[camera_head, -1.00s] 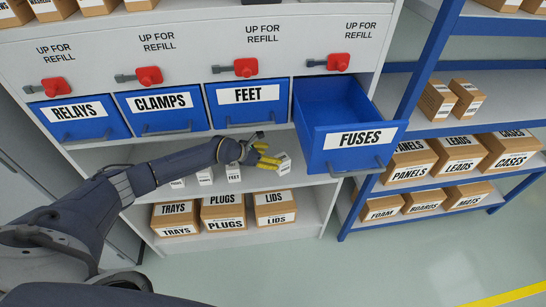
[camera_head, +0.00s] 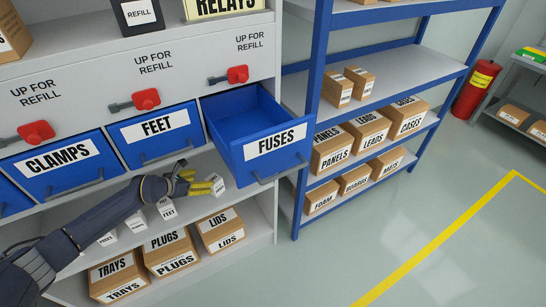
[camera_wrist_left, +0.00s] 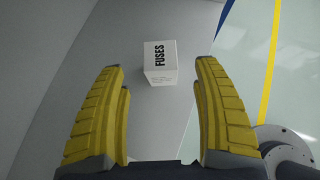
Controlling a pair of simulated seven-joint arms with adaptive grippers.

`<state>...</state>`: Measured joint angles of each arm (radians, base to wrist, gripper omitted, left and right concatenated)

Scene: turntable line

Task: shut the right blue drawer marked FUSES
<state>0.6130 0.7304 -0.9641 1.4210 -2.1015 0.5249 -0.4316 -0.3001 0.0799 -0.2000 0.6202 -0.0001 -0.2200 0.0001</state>
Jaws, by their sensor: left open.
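The blue FUSES drawer (camera_head: 275,146) is pulled out at the right end of the drawer row in the head view. Its inside looks empty where visible, and a grey bar handle (camera_head: 283,170) runs along its lower front. My left gripper (camera_head: 204,186) is below and to the left of the drawer front, apart from it, over the shelf under the drawers. Its yellow fingers are open and empty. A small white FUSES box (camera_wrist_left: 160,62) stands just beyond the fingertips in the left wrist view. My right gripper is not in view.
The FEET drawer (camera_head: 158,134) and CLAMPS drawer (camera_head: 58,168) are shut. A red latch (camera_head: 238,74) sits above the open drawer. Cardboard boxes such as LIDS (camera_head: 221,231) stand on the bottom shelf. A blue-framed rack (camera_head: 313,115) stands close on the right.

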